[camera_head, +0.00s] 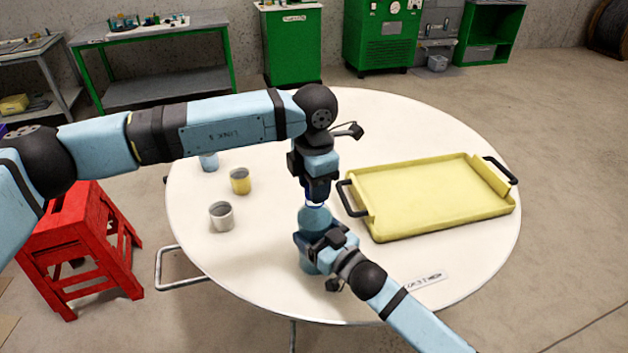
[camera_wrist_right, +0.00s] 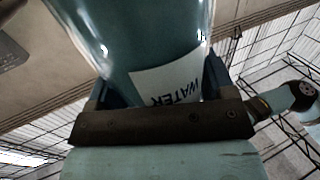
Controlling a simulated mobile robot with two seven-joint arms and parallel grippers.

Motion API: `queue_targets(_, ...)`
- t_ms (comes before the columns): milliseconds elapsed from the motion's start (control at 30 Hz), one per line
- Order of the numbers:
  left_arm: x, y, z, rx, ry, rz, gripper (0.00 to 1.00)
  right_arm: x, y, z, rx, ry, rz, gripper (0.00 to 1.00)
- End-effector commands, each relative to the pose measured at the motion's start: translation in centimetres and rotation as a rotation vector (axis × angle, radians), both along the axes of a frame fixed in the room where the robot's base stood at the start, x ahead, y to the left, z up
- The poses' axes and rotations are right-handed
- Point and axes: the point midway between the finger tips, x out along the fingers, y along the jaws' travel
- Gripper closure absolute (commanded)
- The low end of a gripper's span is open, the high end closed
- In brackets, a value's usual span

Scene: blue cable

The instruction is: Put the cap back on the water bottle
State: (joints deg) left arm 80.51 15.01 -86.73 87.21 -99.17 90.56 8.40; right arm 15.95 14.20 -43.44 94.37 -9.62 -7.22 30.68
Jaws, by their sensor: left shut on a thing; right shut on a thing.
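The blue-green water bottle (camera_head: 314,218) stands near the front middle of the round white table. My right gripper (camera_head: 318,245) is shut on the bottle's body. In the right wrist view the bottle (camera_wrist_right: 140,35) fills the space above the gripper (camera_wrist_right: 160,105), and its white WATER label shows. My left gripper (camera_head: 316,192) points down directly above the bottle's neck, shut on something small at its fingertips. That is probably the cap, but the fingers mostly hide it. A white-blue ring shows at the bottle's top; I cannot tell whether cap and neck touch.
A yellow tray (camera_head: 430,197) with black handles lies on the right of the white table (camera_head: 260,285). A yellow cup (camera_head: 240,181), a white cup (camera_head: 221,216) and a light-blue cup (camera_head: 208,162) stand at left. A red stool (camera_head: 78,250) stands beside the table.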

Motion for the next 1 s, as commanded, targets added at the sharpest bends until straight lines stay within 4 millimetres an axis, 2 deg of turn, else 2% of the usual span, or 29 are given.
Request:
queue_targets(400, 0.0, 0.0, 0.0, 0.000, 0.000, 0.000, 0.81, 0.0, 0.0, 0.0, -0.001, 0.001, 0.000, 0.67)
queue_targets(1000, 0.0, 0.0, -1.2, 0.000, 0.000, 0.000, 0.81, 0.0, 0.0, 0.0, 0.000, 0.000, 0.000, 0.67)
